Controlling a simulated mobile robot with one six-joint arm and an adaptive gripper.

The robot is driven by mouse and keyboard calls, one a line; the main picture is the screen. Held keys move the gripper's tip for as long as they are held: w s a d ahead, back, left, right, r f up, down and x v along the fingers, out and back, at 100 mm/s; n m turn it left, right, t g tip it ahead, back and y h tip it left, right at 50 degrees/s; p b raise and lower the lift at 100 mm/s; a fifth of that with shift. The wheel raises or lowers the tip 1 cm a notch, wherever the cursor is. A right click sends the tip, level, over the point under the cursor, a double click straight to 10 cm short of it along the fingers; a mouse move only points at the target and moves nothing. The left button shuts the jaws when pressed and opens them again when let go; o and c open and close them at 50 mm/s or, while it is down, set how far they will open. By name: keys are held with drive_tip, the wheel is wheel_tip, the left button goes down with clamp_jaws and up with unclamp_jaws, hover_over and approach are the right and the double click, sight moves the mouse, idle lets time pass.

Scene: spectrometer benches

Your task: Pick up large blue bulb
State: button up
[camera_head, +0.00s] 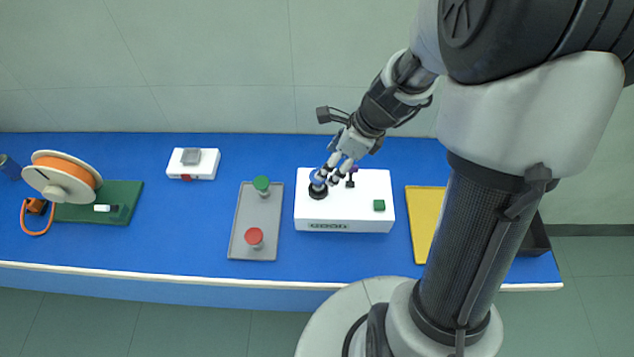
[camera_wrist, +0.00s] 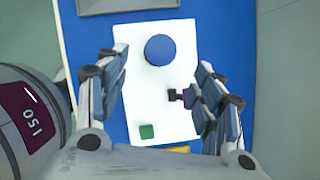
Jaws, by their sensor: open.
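The large blue bulb (camera_head: 317,179) sits in a black round socket (camera_head: 318,192) at the left of a white box (camera_head: 345,213). In the wrist view the bulb (camera_wrist: 161,48) is a blue disc on the white box (camera_wrist: 180,30), near its far end. My gripper (camera_head: 332,177) is over the box, its fingers close to the bulb and partly covering it in the head view. In the wrist view my gripper (camera_wrist: 159,78) is open and empty, and the bulb lies ahead between the lines of its fingers. I cannot tell the exact height gap.
A small purple piece (camera_head: 350,182) and a green square (camera_head: 379,205) are also on the box. Left is a grey tray (camera_head: 245,220) with green (camera_head: 261,183) and red (camera_head: 254,236) knobs. Right is a yellow tray (camera_head: 423,205). A spool (camera_head: 65,178) stands far left.

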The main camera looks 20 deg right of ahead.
sight(318, 183)
drive_tip(key=b+x, duration=0.3)
drive_tip(key=x, duration=0.6)
drive_tip(key=shift+w+a+b, duration=0.2)
drive_tip(key=shift+b, duration=0.15)
drive_tip(key=shift+r, duration=0.1)
drive_tip(key=c, duration=1.3)
drive_tip(key=shift+o, duration=0.2)
drive_tip(key=shift+r, duration=0.15)
